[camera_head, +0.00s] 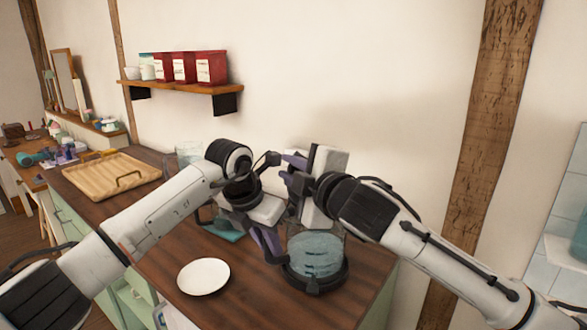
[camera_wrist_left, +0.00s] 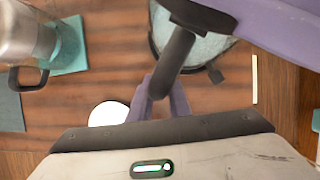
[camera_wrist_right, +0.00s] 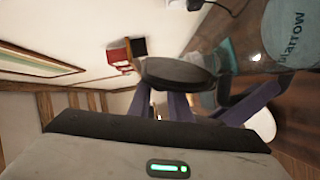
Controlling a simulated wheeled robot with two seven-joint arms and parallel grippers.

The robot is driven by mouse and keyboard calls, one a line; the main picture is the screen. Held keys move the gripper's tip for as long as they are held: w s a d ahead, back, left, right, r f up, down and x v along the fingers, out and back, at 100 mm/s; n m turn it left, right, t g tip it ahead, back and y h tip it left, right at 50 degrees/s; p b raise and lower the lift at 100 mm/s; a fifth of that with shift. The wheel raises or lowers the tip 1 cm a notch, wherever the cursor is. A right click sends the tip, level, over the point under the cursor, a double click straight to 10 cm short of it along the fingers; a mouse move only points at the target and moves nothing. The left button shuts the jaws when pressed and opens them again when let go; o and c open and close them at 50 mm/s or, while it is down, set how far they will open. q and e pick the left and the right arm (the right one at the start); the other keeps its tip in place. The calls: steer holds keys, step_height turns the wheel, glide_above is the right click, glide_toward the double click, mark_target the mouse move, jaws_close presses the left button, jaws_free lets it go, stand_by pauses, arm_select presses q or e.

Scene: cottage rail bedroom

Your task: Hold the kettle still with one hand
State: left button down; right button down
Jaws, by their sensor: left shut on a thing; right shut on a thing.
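The kettle (camera_head: 316,250) is glass, with bluish water in it and a dark base, and stands upright near the counter's front right. My left gripper (camera_head: 270,252) is at its left side, shut on the dark handle (camera_wrist_left: 174,62); part of the glass body (camera_wrist_left: 208,48) shows in the left wrist view. My right gripper (camera_head: 290,170) is above the kettle. It is shut on a dark round piece, which looks like a lid (camera_wrist_right: 178,74), held apart from the kettle. My arms hide part of the kettle's top.
A metal jug (camera_wrist_left: 28,35) stands by a teal mat (camera_wrist_left: 70,48). A wooden tray (camera_head: 110,175) is at the left. A wall shelf (camera_head: 185,86) holds red boxes.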

steer(key=shift+a, duration=0.1)
stand_by(0.3)
steer(key=c, duration=1.6)
jaws_free()
steer(key=shift+c, duration=0.2)
steer(key=v, duration=1.2)
